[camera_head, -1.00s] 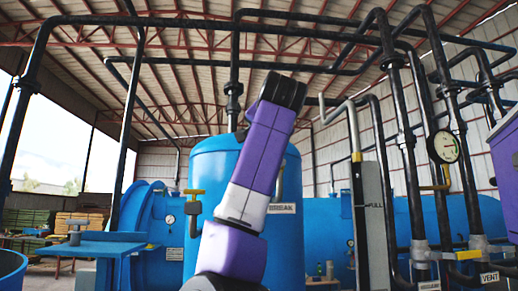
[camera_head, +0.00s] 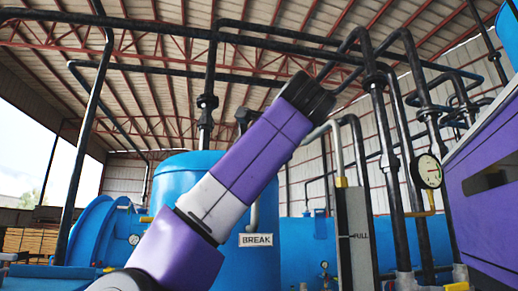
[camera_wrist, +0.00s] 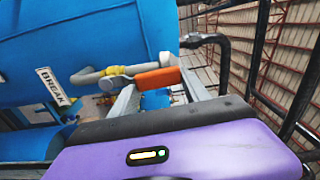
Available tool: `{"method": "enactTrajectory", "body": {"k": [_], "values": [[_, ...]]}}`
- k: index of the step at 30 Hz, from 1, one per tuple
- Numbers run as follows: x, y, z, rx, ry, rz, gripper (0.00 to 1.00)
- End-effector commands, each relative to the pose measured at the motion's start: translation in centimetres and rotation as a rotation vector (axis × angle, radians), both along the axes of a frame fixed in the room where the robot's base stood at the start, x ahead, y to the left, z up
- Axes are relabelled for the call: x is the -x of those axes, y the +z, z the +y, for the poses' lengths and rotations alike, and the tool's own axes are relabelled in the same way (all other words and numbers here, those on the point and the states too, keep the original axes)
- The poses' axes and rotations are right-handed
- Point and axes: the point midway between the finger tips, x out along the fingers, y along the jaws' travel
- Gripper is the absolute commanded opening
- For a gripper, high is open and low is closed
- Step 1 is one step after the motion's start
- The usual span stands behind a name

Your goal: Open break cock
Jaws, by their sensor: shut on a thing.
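The break cock shows in the wrist view as an orange handle (camera_wrist: 158,78) beside a yellow fitting (camera_wrist: 112,71) on a bent grey pipe (camera_wrist: 85,76). My gripper (camera_wrist: 158,84) is shut on the orange handle, one grey finger on each side of it. The white BREAK label (camera_wrist: 52,86) is on the blue tank to the left of the handle, and it shows in the head view too (camera_head: 256,240). In the head view my purple and white arm stands in front of the tank, and the handle and my fingers cannot be made out.
The blue tank (camera_head: 190,165) stands behind my arm. A grey post marked FULL (camera_head: 352,235), black vertical pipes (camera_head: 384,165) and a pressure gauge (camera_head: 428,171) stand to the right. A black curved pipe (camera_wrist: 222,60) is close to the right of the handle in the wrist view.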

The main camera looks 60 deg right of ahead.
Motion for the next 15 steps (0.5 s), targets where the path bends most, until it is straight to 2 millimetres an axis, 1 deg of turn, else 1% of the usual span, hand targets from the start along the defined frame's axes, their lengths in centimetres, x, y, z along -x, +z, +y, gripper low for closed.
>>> {"method": "enactTrajectory", "body": {"k": [3, 15], "values": [[0.39, -0.01, -0.29, -0.026, -0.004, -0.029, 0.00], [0.63, -0.20, -0.54, -0.050, -0.005, -0.056, 0.00]]}}
